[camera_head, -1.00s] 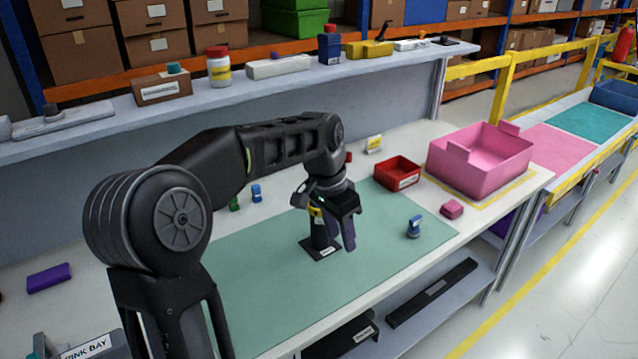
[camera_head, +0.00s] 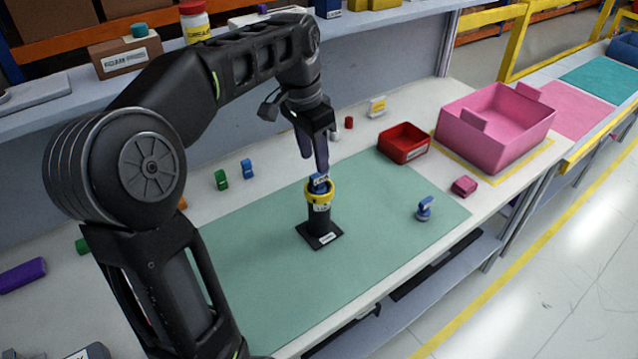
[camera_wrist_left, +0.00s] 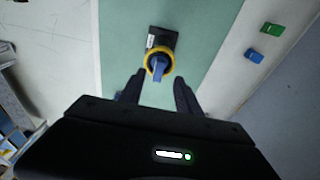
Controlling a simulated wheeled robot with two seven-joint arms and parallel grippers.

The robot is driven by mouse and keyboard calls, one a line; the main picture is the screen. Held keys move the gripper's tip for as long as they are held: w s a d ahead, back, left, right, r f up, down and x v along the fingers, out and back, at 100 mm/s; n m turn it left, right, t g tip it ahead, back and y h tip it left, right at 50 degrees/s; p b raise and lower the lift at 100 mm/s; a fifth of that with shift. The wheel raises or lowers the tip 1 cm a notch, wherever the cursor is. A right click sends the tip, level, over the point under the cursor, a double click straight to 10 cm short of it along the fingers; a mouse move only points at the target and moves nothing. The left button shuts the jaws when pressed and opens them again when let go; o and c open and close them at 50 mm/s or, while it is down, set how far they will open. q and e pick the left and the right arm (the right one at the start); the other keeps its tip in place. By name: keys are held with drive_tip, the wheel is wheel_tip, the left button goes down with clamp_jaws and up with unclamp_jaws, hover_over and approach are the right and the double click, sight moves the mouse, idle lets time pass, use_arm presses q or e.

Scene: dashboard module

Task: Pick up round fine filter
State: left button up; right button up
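A blue piece with a pale label (camera_head: 319,183) sits upright in the yellow ring (camera_head: 331,194) on top of a black stand (camera_head: 320,222) on the green mat. In the left wrist view the blue piece (camera_wrist_left: 158,70) shows inside the ring, just ahead of and between my fingertips. My left gripper (camera_head: 315,165) is above and slightly behind the stand; in the wrist view its two fingers (camera_wrist_left: 159,80) are apart with nothing between them. Another blue piece (camera_head: 425,208) stands on the mat at right. I cannot tell which piece is the round fine filter. My right gripper is out of view.
A red bin (camera_head: 403,143), a pink crate (camera_head: 480,138) and a pink block (camera_head: 464,187) are at the right. Small green (camera_head: 221,180) and blue (camera_head: 248,169) pieces stand behind the mat. A shelf (camera_head: 60,115) runs along the back. The front mat area is clear.

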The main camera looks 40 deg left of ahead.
sight(319, 175)
use_arm(q)
drive_tip(key=shift+w+f, duration=0.1)
drive_tip(key=shift+f, duration=0.45)
drive_tip(key=shift+w+d+f+p, duration=0.1)
drive_tip(key=shift+w+f+p, duration=0.1)
drive_tip(key=shift+f, duration=0.65)
drive_tip(key=shift+w+d+f+p, duration=0.1)
drive_tip(key=shift+w+f+p, duration=0.05)
drive_tip(key=shift+f, duration=0.7)
drive_tip(key=shift+w+d+f+p, duration=0.1)
drive_tip(key=shift+w+f+p, duration=0.1)
drive_tip(key=shift+f, duration=0.65)
drive_tip(key=shift+c, duration=0.2)
clamp_jaws()
